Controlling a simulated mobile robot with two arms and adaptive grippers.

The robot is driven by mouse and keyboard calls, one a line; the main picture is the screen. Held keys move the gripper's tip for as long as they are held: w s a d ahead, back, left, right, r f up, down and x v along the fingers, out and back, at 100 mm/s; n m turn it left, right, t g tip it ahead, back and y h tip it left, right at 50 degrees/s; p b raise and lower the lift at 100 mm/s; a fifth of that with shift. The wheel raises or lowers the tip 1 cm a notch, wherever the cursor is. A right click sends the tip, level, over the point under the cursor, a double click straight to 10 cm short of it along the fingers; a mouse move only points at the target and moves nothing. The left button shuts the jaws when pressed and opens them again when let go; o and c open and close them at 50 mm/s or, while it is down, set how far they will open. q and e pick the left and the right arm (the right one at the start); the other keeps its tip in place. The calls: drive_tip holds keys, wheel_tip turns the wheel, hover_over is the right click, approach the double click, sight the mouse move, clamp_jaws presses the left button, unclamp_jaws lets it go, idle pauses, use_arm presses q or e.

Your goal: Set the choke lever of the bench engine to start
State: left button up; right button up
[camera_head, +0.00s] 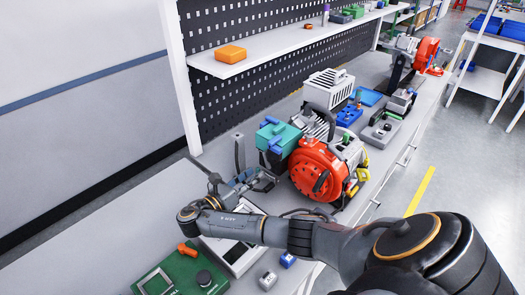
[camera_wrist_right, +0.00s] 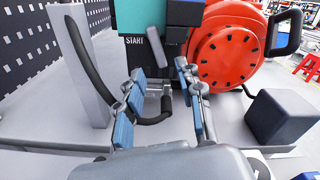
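The bench engine has a round red starter housing (camera_head: 318,168) and a teal box (camera_head: 278,135) on its left side. In the right wrist view, a black panel below the teal box carries a white "START" label (camera_wrist_right: 132,41). A short grey lever (camera_wrist_right: 160,43) stands slightly tilted just right of that label; it looks like the choke lever. My right gripper (camera_wrist_right: 160,75) is open, its blue-padded fingers pointing toward the panel below the lever and apart from it. In the head view, my right gripper (camera_head: 258,181) is low at the engine's left side. My left gripper is out of view.
A grey post (camera_wrist_right: 80,70) with a curved black tube (camera_wrist_right: 95,78) stands left of the fingers; the tube's end shows between them. A dark block (camera_wrist_right: 280,117) is at right. A green board (camera_head: 180,275) lies at the bench's near end.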

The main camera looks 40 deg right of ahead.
sight(266, 165)
drive_tip(key=d, duration=0.2)
drive_tip(key=d+b, duration=0.1)
drive_tip(key=d, duration=0.2)
drive_tip(key=shift+w, duration=0.2)
drive_tip(key=shift+d, duration=0.2)
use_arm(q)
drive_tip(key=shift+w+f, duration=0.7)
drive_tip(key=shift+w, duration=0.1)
use_arm(e)
clamp_jaws()
